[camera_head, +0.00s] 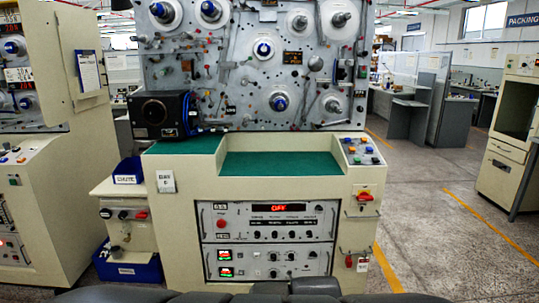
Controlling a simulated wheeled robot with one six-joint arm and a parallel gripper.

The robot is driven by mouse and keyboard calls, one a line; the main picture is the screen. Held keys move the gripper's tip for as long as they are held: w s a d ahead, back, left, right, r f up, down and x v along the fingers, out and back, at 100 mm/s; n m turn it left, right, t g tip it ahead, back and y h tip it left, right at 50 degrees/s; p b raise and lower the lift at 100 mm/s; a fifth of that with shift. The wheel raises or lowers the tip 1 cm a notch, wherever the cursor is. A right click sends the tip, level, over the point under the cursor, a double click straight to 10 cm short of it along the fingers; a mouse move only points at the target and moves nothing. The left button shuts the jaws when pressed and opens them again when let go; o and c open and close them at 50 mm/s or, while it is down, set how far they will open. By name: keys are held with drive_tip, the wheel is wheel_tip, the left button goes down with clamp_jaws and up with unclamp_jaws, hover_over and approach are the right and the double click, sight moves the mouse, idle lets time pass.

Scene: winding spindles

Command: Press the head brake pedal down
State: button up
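The winding machine (190,200) stands straight ahead, with a cream cabinet below and a grey panel of spindles (262,75) above. I cannot make out a head brake pedal on it. The foot of the cabinet is partly hidden behind dark parts of my own body along the bottom edge. A small red handle (349,261) shows low on the cabinet's right side, beside a white tag (362,264); I cannot tell what it works. My gripper is not in view.
A green work surface (282,163) tops the cabinet. A blue bin (128,268) sits on the floor at left, under a side stand (128,218). Another machine (40,170) closes off the left. Open grey floor (440,230) with yellow lines lies at right.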

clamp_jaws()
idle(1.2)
